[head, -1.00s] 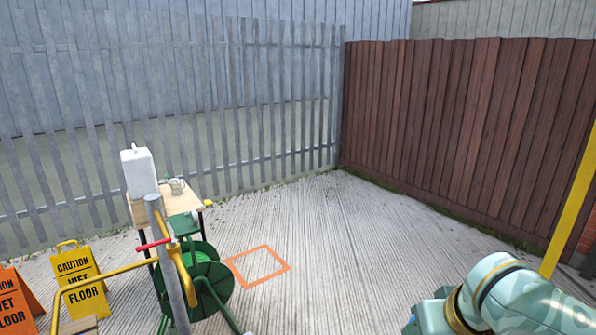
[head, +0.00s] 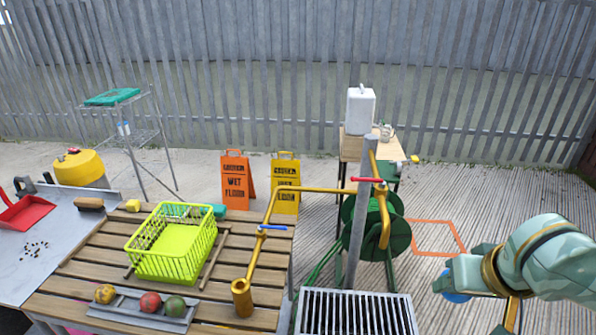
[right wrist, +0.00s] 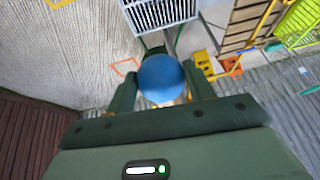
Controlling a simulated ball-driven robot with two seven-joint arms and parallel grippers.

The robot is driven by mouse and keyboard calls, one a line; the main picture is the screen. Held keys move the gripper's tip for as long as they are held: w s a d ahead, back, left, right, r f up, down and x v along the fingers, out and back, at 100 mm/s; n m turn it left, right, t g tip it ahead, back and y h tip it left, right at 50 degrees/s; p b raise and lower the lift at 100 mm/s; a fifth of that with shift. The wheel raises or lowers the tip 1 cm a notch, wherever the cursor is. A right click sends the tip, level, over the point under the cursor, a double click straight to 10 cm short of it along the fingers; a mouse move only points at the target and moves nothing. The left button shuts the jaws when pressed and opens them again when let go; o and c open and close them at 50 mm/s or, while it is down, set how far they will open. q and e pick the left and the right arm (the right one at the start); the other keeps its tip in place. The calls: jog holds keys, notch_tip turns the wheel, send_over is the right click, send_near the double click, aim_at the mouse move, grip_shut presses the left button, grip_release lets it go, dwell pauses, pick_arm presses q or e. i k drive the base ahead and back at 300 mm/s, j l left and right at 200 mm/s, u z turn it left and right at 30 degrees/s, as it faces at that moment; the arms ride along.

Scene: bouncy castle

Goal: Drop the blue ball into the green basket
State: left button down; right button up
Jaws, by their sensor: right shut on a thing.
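The green basket (head: 172,262) is a bright yellow-green slatted basket on a wooden slatted table, left of centre in the head view. It also shows at the upper right of the right wrist view (right wrist: 299,22). The blue ball (right wrist: 161,78) is between the fingers of my right gripper (right wrist: 163,92), which is shut on it. In the head view the ball (head: 457,297) is mostly hidden behind my right gripper (head: 462,288), at the lower right, well right of the basket and apart from it. My left gripper is not in view.
A tray of several balls or fruits (head: 146,305) lies before the basket on the wooden table (head: 75,288). A yellow pipe with taps (head: 250,268), a grey post (head: 357,225), a green hose reel (head: 397,232) and a metal grate (head: 355,312) stand between basket and right gripper.

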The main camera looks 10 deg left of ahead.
aim_at(184, 250)
jog(key=u, duration=1.2)
jog(key=i+j+u, duration=0.55)
jog(key=i+j, duration=0.15)
